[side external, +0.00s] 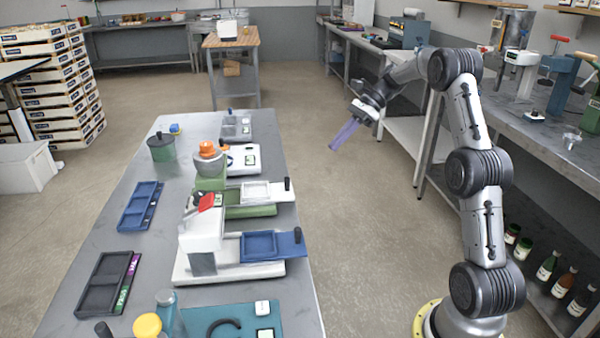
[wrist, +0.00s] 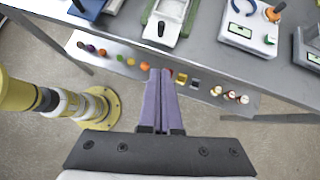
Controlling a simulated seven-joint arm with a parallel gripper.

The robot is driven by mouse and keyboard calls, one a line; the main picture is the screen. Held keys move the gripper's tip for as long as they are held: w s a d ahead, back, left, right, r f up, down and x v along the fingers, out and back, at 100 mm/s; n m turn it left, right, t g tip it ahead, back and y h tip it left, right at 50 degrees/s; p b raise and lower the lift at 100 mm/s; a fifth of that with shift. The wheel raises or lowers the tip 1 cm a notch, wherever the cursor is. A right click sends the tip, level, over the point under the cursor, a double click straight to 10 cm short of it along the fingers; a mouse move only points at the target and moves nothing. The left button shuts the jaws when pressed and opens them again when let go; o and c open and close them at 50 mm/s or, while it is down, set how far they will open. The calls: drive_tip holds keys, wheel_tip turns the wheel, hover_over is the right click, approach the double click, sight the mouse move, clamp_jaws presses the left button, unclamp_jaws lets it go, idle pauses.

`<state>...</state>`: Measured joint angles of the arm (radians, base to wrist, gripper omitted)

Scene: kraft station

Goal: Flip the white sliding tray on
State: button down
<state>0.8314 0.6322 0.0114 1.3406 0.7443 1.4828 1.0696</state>
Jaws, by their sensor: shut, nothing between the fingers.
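The white sliding tray (side external: 256,192) sits on a green-based machine (side external: 235,211) on the grey table, with a black knob at its right end. In the wrist view the tray (wrist: 171,11) shows at the top, partly cut off, its black knob toward me. My gripper (side external: 333,148) has long purple fingers and is held in the air right of the table, apart from the tray. In the wrist view the fingers (wrist: 160,72) lie together, empty, pointing toward the tray side of the table. I cannot tell a switch on the tray.
A white machine with a blue tray (side external: 259,246) stands in front of the green one; a white scale (side external: 243,158) stands behind it. Blue (side external: 139,206) and black trays (side external: 105,283) lie at left. A shelf (wrist: 130,66) with small coloured items runs below the tabletop. Open floor lies right of the table.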

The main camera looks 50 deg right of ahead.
approach(261, 190)
drive_tip(key=s+d, duration=0.1)
drive_tip(key=s+f, duration=0.1)
drive_tip(key=s, duration=0.1)
drive_tip(key=s+d+f, duration=0.1)
drive_tip(key=shift+s+d+f, duration=0.15)
drive_tip(key=shift+s+d, duration=0.1)
drive_tip(key=shift+d, duration=0.05)
drive_tip(key=shift+w+a, duration=0.35)
drive_tip(key=shift+a, duration=0.2)
drive_tip(key=w+a, duration=0.7)
drive_tip(key=shift+w+a, duration=0.25)
drive_tip(key=shift+a, duration=0.05)
